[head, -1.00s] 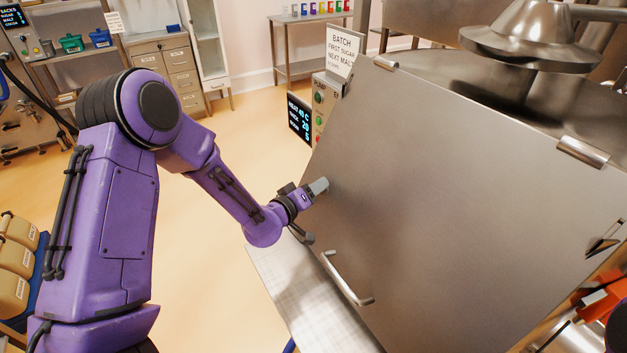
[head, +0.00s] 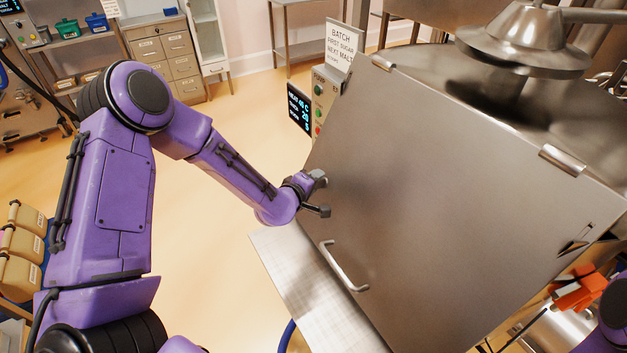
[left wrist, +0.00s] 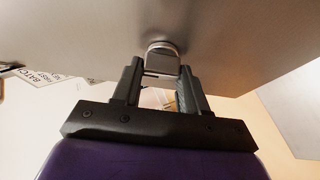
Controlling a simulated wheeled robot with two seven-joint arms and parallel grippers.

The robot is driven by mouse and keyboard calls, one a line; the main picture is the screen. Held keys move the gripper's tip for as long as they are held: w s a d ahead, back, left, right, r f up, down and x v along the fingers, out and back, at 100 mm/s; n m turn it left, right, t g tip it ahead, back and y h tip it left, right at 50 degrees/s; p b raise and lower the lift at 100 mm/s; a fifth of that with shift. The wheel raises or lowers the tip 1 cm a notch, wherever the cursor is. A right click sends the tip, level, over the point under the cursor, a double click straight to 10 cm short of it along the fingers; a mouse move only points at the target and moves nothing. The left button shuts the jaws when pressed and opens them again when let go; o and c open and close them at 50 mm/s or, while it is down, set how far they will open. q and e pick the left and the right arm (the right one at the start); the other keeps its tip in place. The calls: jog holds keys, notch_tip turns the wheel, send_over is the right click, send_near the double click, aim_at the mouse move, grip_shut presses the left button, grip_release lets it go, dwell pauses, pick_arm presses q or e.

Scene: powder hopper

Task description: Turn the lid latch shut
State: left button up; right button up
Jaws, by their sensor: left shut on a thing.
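The lid (head: 450,190) is a large grey steel panel, sloping, in its frame, with a bar handle (head: 343,268) near its lower left edge. The lid latch (head: 319,177) is a small grey piece at the lid's left edge. My left gripper (head: 314,195) is there, shut on the latch. In the left wrist view the latch (left wrist: 162,52) is a rounded metal tab under the steel panel, between the two dark fingers of my left gripper (left wrist: 162,80). The fingers partly hide the latch in the head view. My right gripper is not clearly seen.
Hinges (head: 562,160) line the lid's upper edge. A pump control box (head: 325,100) and batch sign (head: 340,48) stand behind its left corner. A pale steel ledge (head: 300,285) runs below the lid. An orange object (head: 580,288) lies lower right. Open floor is left.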

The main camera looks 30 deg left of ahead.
pick_arm(q)
jog(key=shift+w+a+r, duration=0.15)
jog(key=shift+r, duration=0.1)
jog(key=o, duration=1.1)
jog(key=shift+c, duration=0.2)
jog(key=shift+f, duration=0.15)
